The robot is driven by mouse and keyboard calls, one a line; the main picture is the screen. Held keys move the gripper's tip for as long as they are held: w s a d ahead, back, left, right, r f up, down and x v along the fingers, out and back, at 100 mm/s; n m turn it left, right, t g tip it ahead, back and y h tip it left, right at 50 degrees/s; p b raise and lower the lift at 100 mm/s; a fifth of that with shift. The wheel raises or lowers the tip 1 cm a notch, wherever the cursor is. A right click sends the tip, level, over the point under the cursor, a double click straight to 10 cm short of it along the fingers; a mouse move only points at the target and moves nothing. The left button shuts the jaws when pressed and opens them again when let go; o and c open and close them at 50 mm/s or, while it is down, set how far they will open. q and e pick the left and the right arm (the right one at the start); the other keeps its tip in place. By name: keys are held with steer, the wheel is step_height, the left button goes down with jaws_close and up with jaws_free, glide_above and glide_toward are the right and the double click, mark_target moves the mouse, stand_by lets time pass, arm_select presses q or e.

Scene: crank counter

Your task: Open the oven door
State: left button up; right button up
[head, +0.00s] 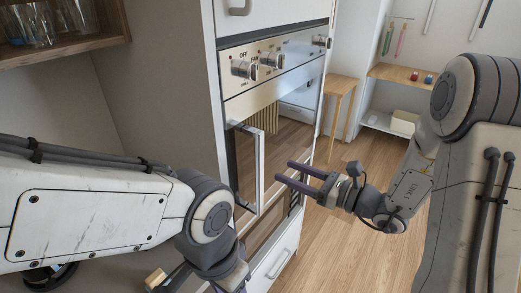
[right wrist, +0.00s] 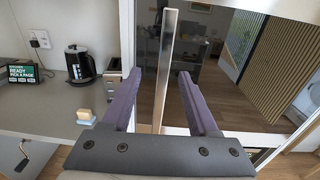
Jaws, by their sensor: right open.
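The oven door (head: 292,128) is dark reflective glass under a silver control panel, and it looks shut. Its upright metal bar handle (head: 261,172) stands out at the door's left side. My right gripper (head: 285,171) is open and empty, its purple fingers pointing at the handle from the right, with a small gap left. In the right wrist view, the handle (right wrist: 168,60) appears upright between the two open fingers (right wrist: 159,73), closer to the left one.
A counter at left in the right wrist view holds a black kettle (right wrist: 78,62), a small screen (right wrist: 22,76) and a sponge-like block (right wrist: 86,116). A wooden stool (head: 341,88) and shelves (head: 400,75) stand behind. The wooden floor (head: 335,240) before the oven is clear.

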mark_target(262, 158)
steer(key=shift+t, duration=0.3)
steer(key=p+x, duration=0.2)
steer(key=x, duration=0.2)
steer(key=p+x, duration=0.2)
steer(key=x, duration=0.2)
steer(key=shift+w+r, duration=0.15)
steer(key=shift+w, duration=0.3)
steer(key=shift+x, duration=0.8)
jaws_close()
